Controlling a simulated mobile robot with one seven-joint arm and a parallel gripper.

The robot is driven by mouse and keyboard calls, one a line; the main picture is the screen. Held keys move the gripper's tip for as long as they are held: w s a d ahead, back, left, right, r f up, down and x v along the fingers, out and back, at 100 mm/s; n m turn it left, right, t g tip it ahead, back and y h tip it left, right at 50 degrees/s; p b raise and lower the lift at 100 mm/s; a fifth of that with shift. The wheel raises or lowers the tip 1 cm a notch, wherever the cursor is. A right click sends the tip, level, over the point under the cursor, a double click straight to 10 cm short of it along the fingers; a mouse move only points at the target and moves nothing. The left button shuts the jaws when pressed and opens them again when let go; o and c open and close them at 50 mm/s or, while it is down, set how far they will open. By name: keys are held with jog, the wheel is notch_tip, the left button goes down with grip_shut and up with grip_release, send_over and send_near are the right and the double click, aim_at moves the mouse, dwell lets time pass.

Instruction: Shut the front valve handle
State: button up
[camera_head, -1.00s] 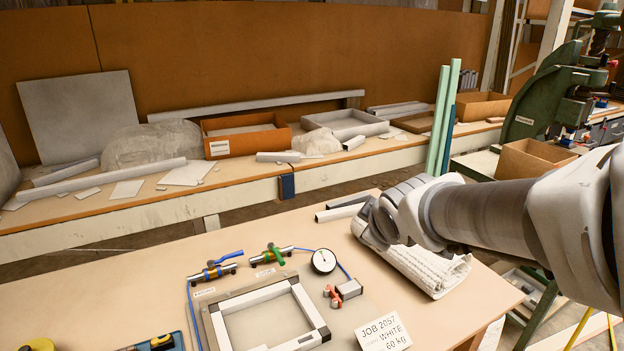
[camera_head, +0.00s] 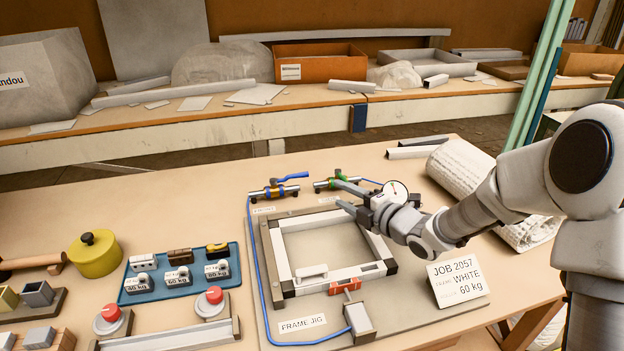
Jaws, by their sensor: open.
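Two small valves sit at the back of the frame jig on the bench. The left valve (camera_head: 274,191) has a blue handle (camera_head: 292,177) lying roughly along its pipe. The right valve (camera_head: 322,186) has a green handle (camera_head: 338,174), partly hidden by my gripper. Each has a small label, too small to read, so I cannot tell which is the front one. My gripper (camera_head: 340,195) is open and empty, its fingers pointing left. One finger is close to the green-handled valve and the other is nearer the camera. I cannot tell whether it touches.
A round gauge (camera_head: 396,190) stands right behind my gripper. The white frame (camera_head: 283,262) lies in the jig in front of the valves. A blue hose (camera_head: 253,270) runs down its left side. A job card (camera_head: 458,282) and rolled towel (camera_head: 465,170) are to the right.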

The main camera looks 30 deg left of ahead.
aim_at(303, 176)
jog(key=b+x, duration=0.2)
jog(key=x, duration=1.5)
jog(key=shift+s+a, duration=0.1)
jog(key=shift+a, duration=0.15)
grip_shut()
dwell(0.8)
